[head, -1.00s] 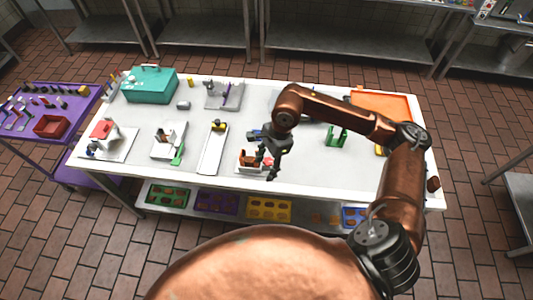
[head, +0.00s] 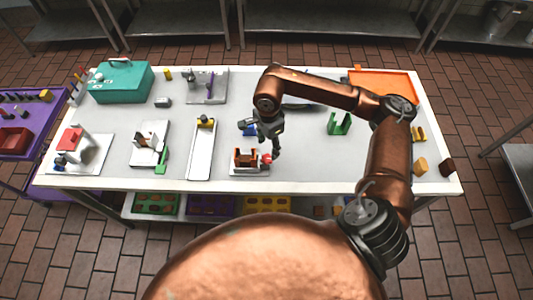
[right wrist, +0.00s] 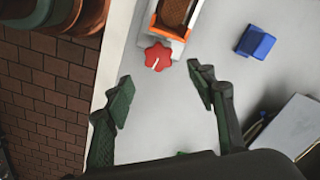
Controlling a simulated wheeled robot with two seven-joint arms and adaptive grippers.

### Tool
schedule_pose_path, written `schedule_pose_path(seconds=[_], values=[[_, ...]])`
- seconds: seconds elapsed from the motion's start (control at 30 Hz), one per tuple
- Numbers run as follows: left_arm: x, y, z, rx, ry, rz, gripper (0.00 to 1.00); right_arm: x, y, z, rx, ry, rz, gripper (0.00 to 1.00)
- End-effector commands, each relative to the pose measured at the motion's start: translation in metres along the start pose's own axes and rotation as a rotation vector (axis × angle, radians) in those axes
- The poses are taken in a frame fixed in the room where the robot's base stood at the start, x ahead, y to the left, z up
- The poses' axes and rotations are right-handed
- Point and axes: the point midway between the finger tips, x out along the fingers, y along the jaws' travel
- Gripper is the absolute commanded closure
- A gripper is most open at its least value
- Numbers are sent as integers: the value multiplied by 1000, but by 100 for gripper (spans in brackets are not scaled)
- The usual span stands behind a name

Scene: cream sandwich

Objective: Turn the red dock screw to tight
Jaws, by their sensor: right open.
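The red dock screw (head: 267,158) is at the right end of a small white dock (head: 236,171) near the table's front edge. In the right wrist view the red screw (right wrist: 158,56) is a lobed knob with a white line across it. It sits at the end of the dock's orange-edged holder (right wrist: 171,31), which carries a brown block (right wrist: 176,12). My right gripper (head: 274,150) is open beside the screw. In the wrist view my right gripper (right wrist: 162,92) has its fingers apart, with the screw beyond the gap, not between the tips. My left gripper is out of view.
A blue block (right wrist: 255,42) lies near the dock. A green stand (head: 339,125) is to the right, and a long white tray (head: 201,156) to the left. A teal box (head: 121,82) and an orange tray (head: 386,85) are at the back. Bare table lies right of the dock.

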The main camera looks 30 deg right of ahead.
Motion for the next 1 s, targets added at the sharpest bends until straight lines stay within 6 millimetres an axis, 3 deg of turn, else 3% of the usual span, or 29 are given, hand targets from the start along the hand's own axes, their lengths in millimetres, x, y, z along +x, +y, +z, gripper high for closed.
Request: schedule_pose_path(seconds=[0.2,0.4,0.77,1.0], values=[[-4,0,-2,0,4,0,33,35,1,1,-1,-2,3,49],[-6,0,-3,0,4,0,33,57,1,0,1,-1,0,49],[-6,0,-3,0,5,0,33,64,0,0,1,-1,-1,49],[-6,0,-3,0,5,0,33,63,0,0,1,-1,-1,65]])
